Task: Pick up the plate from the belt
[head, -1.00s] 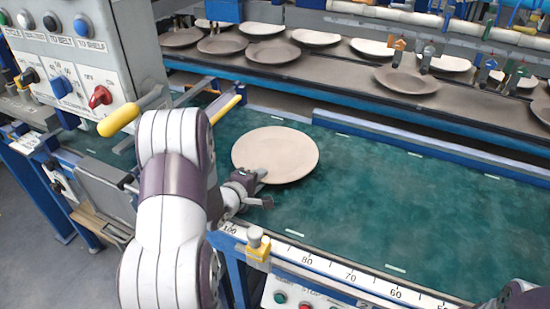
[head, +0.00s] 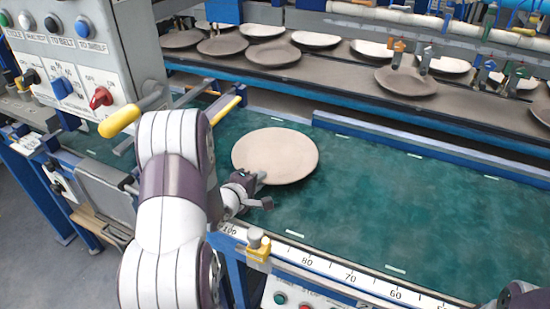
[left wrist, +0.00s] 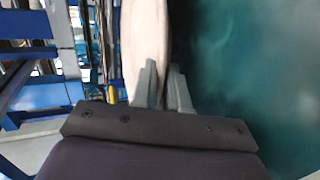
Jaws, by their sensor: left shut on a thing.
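The plate (head: 275,153) is round and light brown, over the green belt (head: 400,205) near its left end in the head view. My left gripper (head: 262,180) is shut on the plate's near rim. In the left wrist view the plate (left wrist: 146,40) shows edge-on between the two fingers of my left gripper (left wrist: 162,85), with the green belt to its right. I cannot tell how far the plate is off the belt. Of my right arm only a dark part shows at the lower right corner of the head view; its gripper is not in view.
A control box (head: 85,60) with knobs and a yellow-handled lever stands at the left. A white ruler (head: 330,268) runs along the belt's near edge. A blue rail (head: 400,148) borders the far side, with a rack of several plates behind. The belt right of the plate is clear.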

